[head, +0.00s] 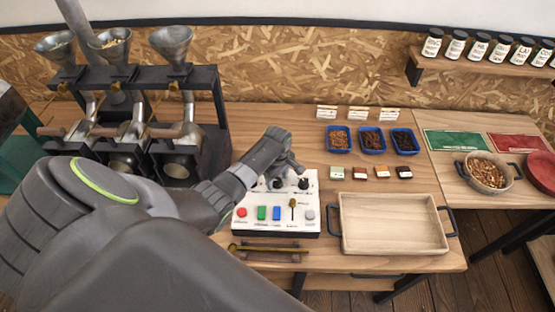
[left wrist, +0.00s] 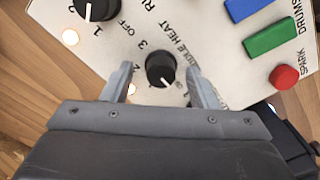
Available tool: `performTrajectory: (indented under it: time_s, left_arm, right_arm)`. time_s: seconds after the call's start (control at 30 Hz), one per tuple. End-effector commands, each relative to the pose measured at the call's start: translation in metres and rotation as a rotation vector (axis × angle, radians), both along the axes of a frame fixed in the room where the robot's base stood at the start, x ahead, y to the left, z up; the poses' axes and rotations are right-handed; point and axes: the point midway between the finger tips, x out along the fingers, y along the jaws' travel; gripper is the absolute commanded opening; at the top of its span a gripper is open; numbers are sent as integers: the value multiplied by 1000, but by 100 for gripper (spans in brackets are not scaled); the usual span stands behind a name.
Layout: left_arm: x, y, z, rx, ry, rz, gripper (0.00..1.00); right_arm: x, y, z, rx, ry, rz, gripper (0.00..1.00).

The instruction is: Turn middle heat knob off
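The white control panel (head: 325,201) stands on the table in the head view. The middle heat knob (left wrist: 160,68) is round and black with a white mark, which points toward the bottom of the left wrist view. Numbers and the words OFF and HEAT are printed around it. My left gripper (left wrist: 158,73) is open, one finger on each side of this knob, with a gap showing on both sides. In the head view my left gripper (head: 287,166) is above the panel's back and partly hides the knobs. My right gripper is not in view.
Another black knob (left wrist: 96,6) is close by, as are a green button (left wrist: 269,40) and a red button (left wrist: 284,77). A wooden tray (head: 392,248) stands right of the panel. A metal scoop (head: 268,249) lies in front. Roaster drums (head: 183,163) stand at left.

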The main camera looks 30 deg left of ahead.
Motion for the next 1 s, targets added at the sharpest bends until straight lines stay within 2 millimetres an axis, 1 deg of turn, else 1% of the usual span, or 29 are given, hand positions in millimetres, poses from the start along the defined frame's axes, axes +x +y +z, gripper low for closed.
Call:
performTrajectory:
  time_s: [0.27,0.37,0.47,0.77,1.0]
  left_arm:
    - [0,0,3,-1,1,0,54]
    - [0,0,10,-1,-1,0,54]
    - [0,0,22,-1,-2,0,54]
    - [1,0,77,0,-4,-2,54]
    - [1,1,129,2,-5,-1,54]
  right_arm:
    - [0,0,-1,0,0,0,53]
    - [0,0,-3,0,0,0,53]
    - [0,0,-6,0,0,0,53]
    - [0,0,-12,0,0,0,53]
    - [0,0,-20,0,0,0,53]
